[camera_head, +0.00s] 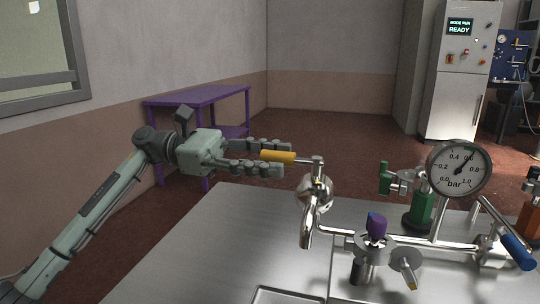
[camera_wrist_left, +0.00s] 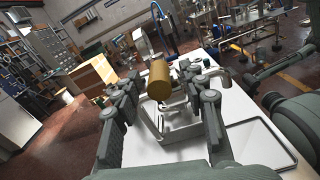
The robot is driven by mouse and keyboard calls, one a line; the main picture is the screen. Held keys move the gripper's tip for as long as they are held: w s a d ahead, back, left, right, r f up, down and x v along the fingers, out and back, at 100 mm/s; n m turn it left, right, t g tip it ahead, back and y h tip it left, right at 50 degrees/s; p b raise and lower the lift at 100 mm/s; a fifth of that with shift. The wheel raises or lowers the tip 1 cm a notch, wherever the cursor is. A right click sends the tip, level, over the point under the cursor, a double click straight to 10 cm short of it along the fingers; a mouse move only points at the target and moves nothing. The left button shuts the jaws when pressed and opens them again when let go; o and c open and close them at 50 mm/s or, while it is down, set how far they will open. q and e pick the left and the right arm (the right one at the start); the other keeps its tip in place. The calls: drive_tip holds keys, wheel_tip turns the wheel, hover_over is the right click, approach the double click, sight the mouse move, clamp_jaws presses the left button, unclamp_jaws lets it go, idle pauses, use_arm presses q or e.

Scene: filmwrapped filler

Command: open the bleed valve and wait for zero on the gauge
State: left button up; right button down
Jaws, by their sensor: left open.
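In the left wrist view, the handle (camera_wrist_left: 159,80) shows as a brownish-yellow cylinder between the spread fingers; contact cannot be told. The round gauge (camera_head: 459,168) reads in bar from 0.0 to 1.0; its needle points up and right, near 0.6. The right gripper is not in view.
The metal bench (camera_head: 215,250) also bears a purple knob (camera_head: 376,225), a green valve body (camera_head: 420,212) and a blue-handled lever (camera_head: 518,252). A purple table (camera_head: 200,97) stands behind my left arm. A grey cabinet (camera_head: 456,85) displays READY. The bench's left part is clear.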

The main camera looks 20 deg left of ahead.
use_arm(q)
drive_tip(key=shift+c, duration=0.5)
clamp_jaws()
